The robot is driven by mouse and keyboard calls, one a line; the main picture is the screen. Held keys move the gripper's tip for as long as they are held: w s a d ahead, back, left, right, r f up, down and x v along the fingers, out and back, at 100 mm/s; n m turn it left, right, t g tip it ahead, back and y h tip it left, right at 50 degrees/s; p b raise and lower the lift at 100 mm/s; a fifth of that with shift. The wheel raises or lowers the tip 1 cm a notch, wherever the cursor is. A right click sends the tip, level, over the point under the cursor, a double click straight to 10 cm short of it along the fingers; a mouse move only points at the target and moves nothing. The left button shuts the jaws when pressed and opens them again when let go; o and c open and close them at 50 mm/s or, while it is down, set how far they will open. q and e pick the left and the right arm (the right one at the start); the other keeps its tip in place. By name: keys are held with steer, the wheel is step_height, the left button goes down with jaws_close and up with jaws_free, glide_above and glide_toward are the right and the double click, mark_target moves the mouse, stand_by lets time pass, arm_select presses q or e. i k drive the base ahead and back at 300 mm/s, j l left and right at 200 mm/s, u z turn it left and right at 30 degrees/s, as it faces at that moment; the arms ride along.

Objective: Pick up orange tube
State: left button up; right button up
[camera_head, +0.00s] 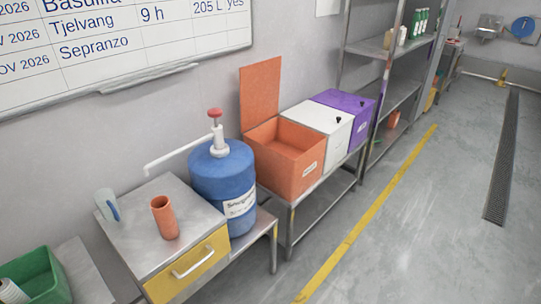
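The orange tube (165,217) stands upright on the metal top of a small cabinet with a yellow drawer (188,265). It looks like a tall open cup with a dark inside. Nothing touches it. Neither of my grippers can be made out in the head view.
A pale cup (106,204) with a blue mark stands behind the tube. A blue barrel (226,177) with a white pump is to its right. An open orange bin (289,165), white bin (325,126) and purple bin (347,109) follow. A green crate (34,273) is lower left. Floor at right is clear.

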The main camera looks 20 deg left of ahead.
mark_target(161, 207)
steer(key=u, duration=1.55)
